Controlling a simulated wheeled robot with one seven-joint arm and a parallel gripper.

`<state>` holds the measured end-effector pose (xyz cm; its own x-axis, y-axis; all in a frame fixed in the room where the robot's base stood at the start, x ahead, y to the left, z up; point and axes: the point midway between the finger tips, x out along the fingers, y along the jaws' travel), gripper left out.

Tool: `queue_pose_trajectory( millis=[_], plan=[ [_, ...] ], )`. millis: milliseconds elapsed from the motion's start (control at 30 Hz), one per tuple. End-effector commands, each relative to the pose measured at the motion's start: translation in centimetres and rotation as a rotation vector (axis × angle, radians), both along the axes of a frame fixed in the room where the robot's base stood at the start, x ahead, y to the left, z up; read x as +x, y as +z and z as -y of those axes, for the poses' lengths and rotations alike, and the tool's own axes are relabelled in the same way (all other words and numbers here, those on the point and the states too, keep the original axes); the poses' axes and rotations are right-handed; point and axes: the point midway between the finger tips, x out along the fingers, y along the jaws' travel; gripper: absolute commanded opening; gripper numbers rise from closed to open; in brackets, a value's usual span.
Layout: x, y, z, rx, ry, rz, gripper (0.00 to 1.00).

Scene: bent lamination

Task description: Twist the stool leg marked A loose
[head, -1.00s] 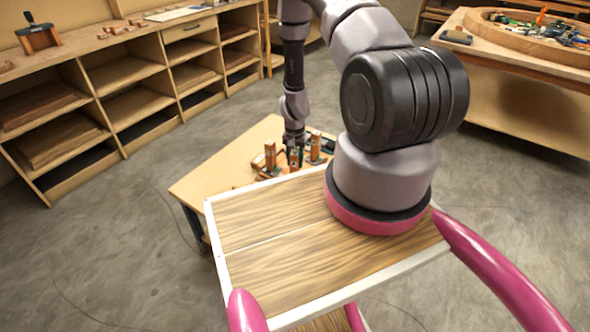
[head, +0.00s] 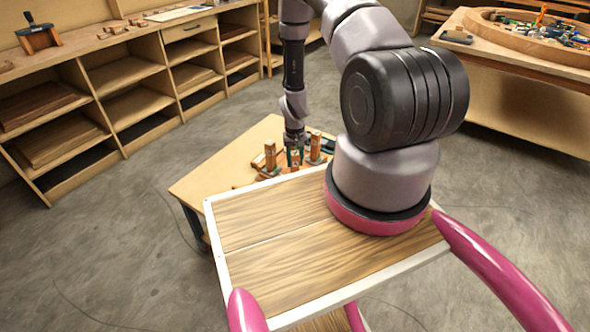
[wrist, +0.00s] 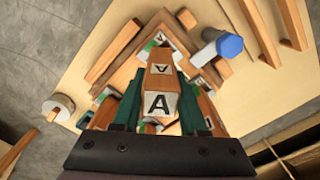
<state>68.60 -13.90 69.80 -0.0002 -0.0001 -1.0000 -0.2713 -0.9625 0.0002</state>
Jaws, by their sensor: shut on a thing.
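The stool leg marked A (wrist: 160,104) stands in the middle of the wrist view, its pale end with a black A facing the camera. My gripper (wrist: 158,110) is shut on it, with one dark green finger on each side. In the head view my gripper (head: 295,156) points down among the stool parts on the low table, and the held leg is mostly hidden there. Other upright wooden legs, a left one (head: 270,155) and a right one (head: 315,146), stand either side.
The low table (head: 215,178) has bare wood at its left. In the wrist view a blue-capped cylinder (wrist: 229,46), a pale round piece (wrist: 58,108) and loose wooden strips (wrist: 114,50) lie around the stool. Shelves (head: 125,80) line the left wall.

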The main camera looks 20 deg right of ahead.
Motion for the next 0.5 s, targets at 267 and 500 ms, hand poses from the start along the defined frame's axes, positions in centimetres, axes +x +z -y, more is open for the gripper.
queue_pose_trajectory(
  millis=[267,500],
  plan=[
    [0.01,0.01,0.0,0.0,0.272,0.0,0.0],
    [0.01,0.01,-0.01,0.0,0.269,0.0,0.0]
  ],
)
